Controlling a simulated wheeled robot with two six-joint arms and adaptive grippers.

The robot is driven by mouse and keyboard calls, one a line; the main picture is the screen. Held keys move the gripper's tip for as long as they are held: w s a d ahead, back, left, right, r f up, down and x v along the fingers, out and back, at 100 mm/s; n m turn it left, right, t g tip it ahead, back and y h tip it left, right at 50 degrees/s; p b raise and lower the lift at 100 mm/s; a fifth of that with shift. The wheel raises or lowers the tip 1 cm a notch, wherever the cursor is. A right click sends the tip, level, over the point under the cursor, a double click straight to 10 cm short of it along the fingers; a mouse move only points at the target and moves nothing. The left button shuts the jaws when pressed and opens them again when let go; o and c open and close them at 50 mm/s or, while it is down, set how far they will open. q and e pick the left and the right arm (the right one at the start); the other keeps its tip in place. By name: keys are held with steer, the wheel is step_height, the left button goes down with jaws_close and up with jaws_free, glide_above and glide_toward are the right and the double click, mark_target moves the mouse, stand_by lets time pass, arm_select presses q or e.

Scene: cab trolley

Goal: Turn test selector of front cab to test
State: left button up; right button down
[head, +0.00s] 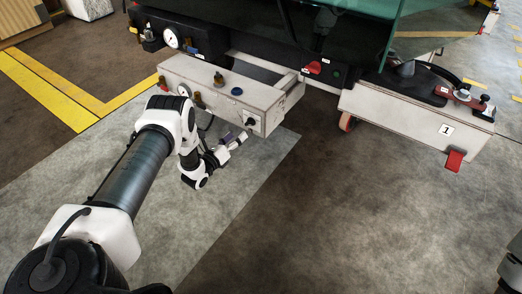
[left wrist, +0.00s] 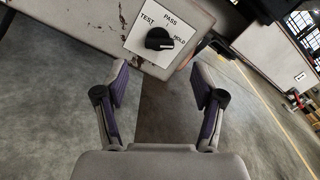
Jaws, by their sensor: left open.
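The test selector is a black rotary knob (left wrist: 158,38) on a white plate (left wrist: 143,47) marked TEST, PASS and HOLD. TEST is at the left, PASS at the top and HOLD at the right in the left wrist view. A pale mark on the knob shows on its right side, towards HOLD. In the head view the selector (head: 250,121) is small, on the right end of a worn grey box (head: 199,78). My left gripper (left wrist: 159,85) is open and empty, its fingers just short of the knob, apart from it. My right gripper is not seen.
The grey box carries a gauge (head: 184,90), a brown knob (head: 218,78) and a blue knob (head: 236,91). A red knob (head: 314,67) sits on the dark cab front above. A second grey box (head: 420,118) marked 1 stands right. The floor before the boxes is clear.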

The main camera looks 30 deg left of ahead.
mark_target(250, 123)
arm_select(q)
steer(key=w+b, duration=0.4)
steer(key=w, duration=0.3)
steer(key=shift+w+d+f, duration=0.25)
steer(key=shift+w+d, duration=0.1)
steer(key=shift+d, duration=0.05)
steer(key=shift+c, duration=0.4)
steer(key=c, duration=1.1)
